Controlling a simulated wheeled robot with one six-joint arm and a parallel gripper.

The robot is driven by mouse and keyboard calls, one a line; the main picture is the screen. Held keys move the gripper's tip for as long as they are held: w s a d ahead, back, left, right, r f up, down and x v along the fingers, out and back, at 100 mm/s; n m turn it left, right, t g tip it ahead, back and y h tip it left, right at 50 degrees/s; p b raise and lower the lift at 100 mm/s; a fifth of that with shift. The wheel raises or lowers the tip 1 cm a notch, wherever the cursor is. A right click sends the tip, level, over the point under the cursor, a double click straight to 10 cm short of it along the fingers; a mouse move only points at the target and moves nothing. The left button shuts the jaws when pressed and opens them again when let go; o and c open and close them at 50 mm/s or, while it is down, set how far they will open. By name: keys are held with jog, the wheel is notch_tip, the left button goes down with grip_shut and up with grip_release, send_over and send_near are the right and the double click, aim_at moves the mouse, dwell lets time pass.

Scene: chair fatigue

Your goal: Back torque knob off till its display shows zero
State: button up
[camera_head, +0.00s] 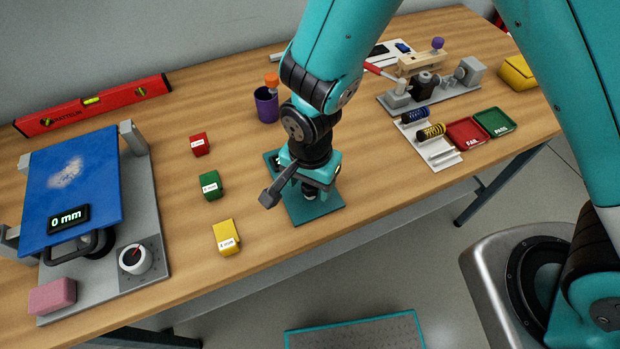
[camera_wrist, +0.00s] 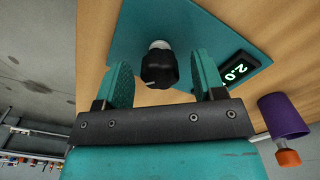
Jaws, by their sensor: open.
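The torque knob is a ribbed black knob (camera_wrist: 159,68) on a pale post, standing on a teal plate (camera_wrist: 183,22). A small black display (camera_wrist: 232,70) on that plate reads 2.0 in green; any further digits are hard to make out. In the head view the teal plate (camera_head: 320,211) lies near the table's front edge, and my arm hides most of the knob and display. My gripper (camera_wrist: 163,62) is open above the plate. In the wrist view its two teal fingers appear on either side of the knob, with visible gaps. Whether they reach down around it is unclear.
Red (camera_head: 199,144), green (camera_head: 210,186) and yellow (camera_head: 227,237) blocks stand to the left. A purple cup (camera_head: 266,106) with an orange-topped item stands behind. A blue-padded rig (camera_head: 72,180) reading 0 mm is far left. Red (camera_head: 467,133) and green (camera_head: 495,122) trays lie right.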

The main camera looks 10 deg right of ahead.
jog(key=shift+c, duration=0.4)
jog(key=c, duration=0.8)
jog(key=shift+c, duration=0.2)
jog(key=shift+n, duration=0.3)
jog(key=n, duration=0.4)
jog(key=shift+n+b, duration=0.3)
jog(key=n, duration=1)
jog(key=shift+b, duration=0.4)
jog(key=shift+r+n, duration=0.1)
jog(key=shift+n, duration=2.1)
